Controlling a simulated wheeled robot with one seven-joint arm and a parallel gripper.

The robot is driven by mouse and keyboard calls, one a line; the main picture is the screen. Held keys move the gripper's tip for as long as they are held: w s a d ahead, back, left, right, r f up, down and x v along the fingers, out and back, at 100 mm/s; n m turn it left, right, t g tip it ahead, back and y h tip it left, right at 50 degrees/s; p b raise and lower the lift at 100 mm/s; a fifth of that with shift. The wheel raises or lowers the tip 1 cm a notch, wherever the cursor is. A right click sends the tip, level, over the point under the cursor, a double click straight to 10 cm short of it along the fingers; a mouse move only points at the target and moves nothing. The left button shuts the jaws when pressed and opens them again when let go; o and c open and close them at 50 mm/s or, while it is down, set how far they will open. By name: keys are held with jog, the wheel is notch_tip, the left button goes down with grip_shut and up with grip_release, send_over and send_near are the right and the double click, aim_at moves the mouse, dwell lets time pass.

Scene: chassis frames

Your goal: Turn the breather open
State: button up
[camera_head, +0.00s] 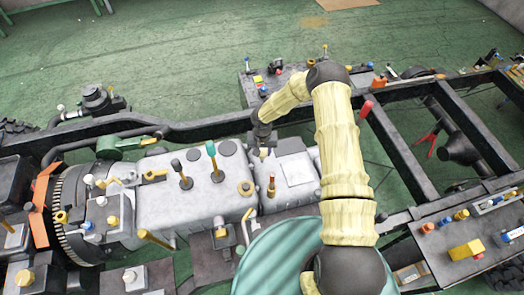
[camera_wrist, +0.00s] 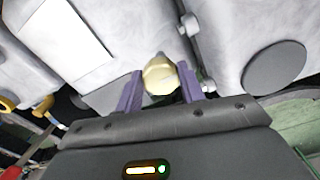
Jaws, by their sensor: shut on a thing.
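The breather (camera_wrist: 160,75) is a pale brass-coloured, faceted cap in the middle of the wrist view. My gripper (camera_wrist: 160,82) is shut on it, with one purple finger on each side. In the head view, my gripper (camera_head: 263,140) reaches down to the grey gearbox housing (camera_head: 297,170), near the seam with the larger housing. Only a small brass bit of the breather (camera_head: 263,153) shows there below the fingers. How far the breather is turned cannot be told.
Black frame rails (camera_head: 400,150) run on the right. A round green striped surface (camera_head: 280,255) lies in front. The green floor behind is mostly clear.

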jog(key=shift+f+n+b, duration=0.1)
jog(key=shift+n+b, duration=0.3)
jog(key=shift+b, duration=0.05)
jog(key=n+b, duration=0.3)
jog(key=shift+f, duration=0.1)
jog(key=n+b, duration=0.3)
jog(key=n, duration=0.1)
jog(key=shift+n, duration=0.4)
jog(key=n+b, duration=0.1)
jog(key=n, duration=0.3)
jog(key=shift+w+d+n, duration=0.1)
jog(key=shift+d+n, duration=0.05)
jog(key=shift+n, duration=0.15)
jog(key=shift+w+r+n+b, duration=0.15)
jog(key=shift+n+b, duration=0.4)
jog(key=shift+n, duration=1.75)
jog(key=o, duration=1)
jog(key=shift+c, duration=0.2)
jog(key=shift+r, duration=0.15)
